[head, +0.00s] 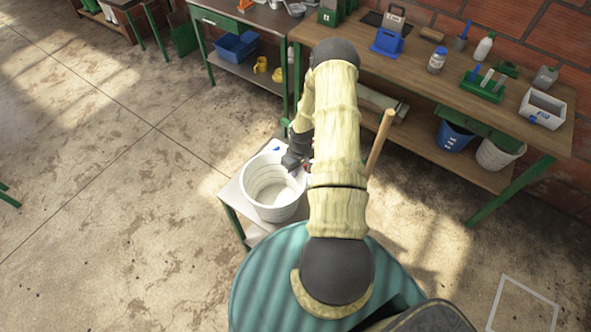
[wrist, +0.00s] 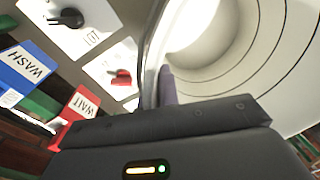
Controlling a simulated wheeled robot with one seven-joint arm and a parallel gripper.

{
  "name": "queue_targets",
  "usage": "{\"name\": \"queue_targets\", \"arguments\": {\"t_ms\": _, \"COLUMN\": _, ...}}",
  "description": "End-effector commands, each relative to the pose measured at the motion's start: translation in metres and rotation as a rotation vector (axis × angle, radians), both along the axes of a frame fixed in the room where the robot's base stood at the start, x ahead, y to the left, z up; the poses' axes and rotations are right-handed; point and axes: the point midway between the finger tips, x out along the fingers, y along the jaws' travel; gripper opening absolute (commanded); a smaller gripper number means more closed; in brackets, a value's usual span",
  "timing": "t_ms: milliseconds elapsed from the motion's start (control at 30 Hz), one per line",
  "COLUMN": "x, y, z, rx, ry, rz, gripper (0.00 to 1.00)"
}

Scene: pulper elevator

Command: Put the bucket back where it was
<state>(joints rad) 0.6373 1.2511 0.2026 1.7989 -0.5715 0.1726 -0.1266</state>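A white bucket (head: 272,192) stands upright and open-topped on a small white-topped stand (head: 232,197) with green legs; its inside looks empty. My gripper (head: 296,167) is at the bucket's upper right rim, and my arm covers part of that side. In the wrist view the bucket (wrist: 225,50) fills the right side, showing its ringed wall. One purple fingertip of my gripper (wrist: 168,88) shows against its rim, beside a grey curved strip. The other fingertip is hidden, so I cannot tell whether the fingers are closed on the rim.
A teal ribbed round lid or drum top (head: 262,275) is in front of the stand. A long workbench (head: 455,100) runs behind, with a blue bucket (head: 453,135) and another white bucket (head: 497,152) below. A knob panel (wrist: 85,35) and WASH sign (wrist: 27,66) sit beside the bucket.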

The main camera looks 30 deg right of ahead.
Motion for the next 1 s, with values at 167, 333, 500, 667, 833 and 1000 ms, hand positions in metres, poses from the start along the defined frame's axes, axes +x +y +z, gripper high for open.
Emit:
{"name": "queue_targets", "arguments": {"t_ms": 167, "x": 0.000, "y": 0.000, "z": -0.004, "rx": 0.000, "ry": 0.000, "rz": 0.001, "gripper": 0.00}}
{"name": "queue_targets", "arguments": {"t_ms": 333, "x": 0.000, "y": 0.000, "z": -0.002, "rx": 0.000, "ry": 0.000, "rz": 0.000, "gripper": 0.24}}
{"name": "queue_targets", "arguments": {"t_ms": 500, "x": 0.000, "y": 0.000, "z": -0.002, "rx": 0.000, "ry": 0.000, "rz": 0.000, "gripper": 0.24}}
{"name": "queue_targets", "arguments": {"t_ms": 667, "x": 0.000, "y": 0.000, "z": 0.002, "rx": 0.000, "ry": 0.000, "rz": 0.000, "gripper": 0.24}}
{"name": "queue_targets", "arguments": {"t_ms": 833, "x": 0.001, "y": -0.002, "z": 0.012, "rx": -0.001, "ry": -0.003, "rz": 0.000, "gripper": 0.24}}
{"name": "queue_targets", "arguments": {"t_ms": 1000, "x": 0.001, "y": -0.005, "z": 0.033, "rx": -0.001, "ry": -0.004, "rz": -0.002, "gripper": 0.24}}
